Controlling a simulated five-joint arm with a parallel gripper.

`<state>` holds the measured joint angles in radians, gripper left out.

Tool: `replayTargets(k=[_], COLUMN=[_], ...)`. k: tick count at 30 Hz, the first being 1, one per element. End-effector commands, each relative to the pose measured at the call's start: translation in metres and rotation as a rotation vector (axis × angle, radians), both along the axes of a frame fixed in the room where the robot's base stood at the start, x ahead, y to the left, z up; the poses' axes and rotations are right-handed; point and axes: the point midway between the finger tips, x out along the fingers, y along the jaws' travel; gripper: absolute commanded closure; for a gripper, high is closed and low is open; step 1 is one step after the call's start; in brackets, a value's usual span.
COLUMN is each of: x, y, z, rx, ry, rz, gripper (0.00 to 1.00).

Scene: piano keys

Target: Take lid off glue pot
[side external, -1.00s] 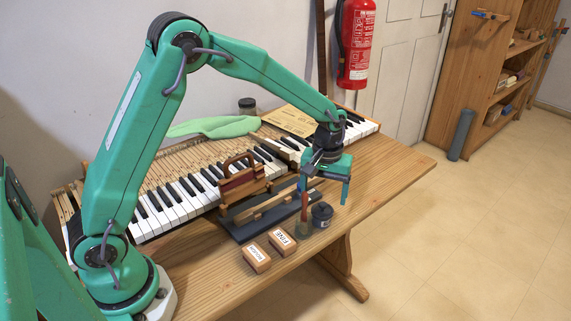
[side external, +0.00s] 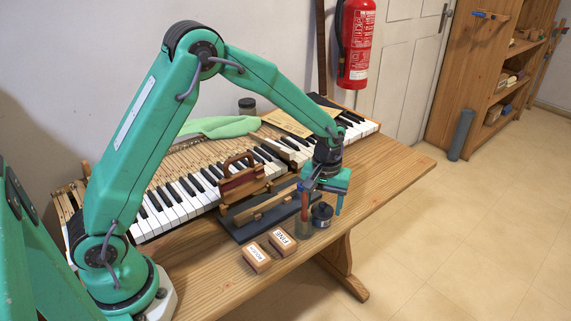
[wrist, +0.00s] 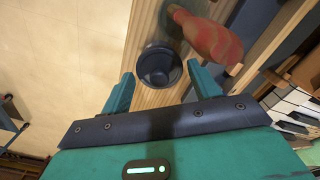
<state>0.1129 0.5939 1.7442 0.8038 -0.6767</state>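The glue pot (side external: 321,214) is a small dark, round pot near the front edge of the bench. Its dark round lid (wrist: 158,66) is on top, with a raised knob-like centre in the wrist view. My gripper (side external: 321,197) is open and points down just above the pot. In the wrist view its two green fingers are spread on either side of the lid, a little short of it in the picture. I see no contact. In the side view the fingers partly hide the pot's top.
A glass jar (side external: 304,228) with a red-handled brush (wrist: 208,38) stands close beside the pot. Two labelled wooden blocks (side external: 256,258) (side external: 282,240) lie at the front. A dark board with a wooden-handled tool (side external: 240,178) and the piano keys (side external: 170,208) are behind. The right bench end is clear.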

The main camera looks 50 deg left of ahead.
Motion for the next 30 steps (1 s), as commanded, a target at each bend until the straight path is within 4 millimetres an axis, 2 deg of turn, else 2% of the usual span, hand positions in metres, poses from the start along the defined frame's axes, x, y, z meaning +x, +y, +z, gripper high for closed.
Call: replayTargets(k=[1,4,17,23,30], x=[0.0,0.0,0.001,0.001,0.001], y=[0.0,0.0,0.0,0.0,0.0], z=[0.0,0.0,0.006,0.027,0.063], rx=[0.0,0.0,-0.001,-0.001,0.0], ry=[0.0,0.0,-0.003,-0.004,-0.005], rz=[0.0,0.0,0.0,0.0,0.0], gripper=[0.48,0.68,0.68,0.68,0.68])
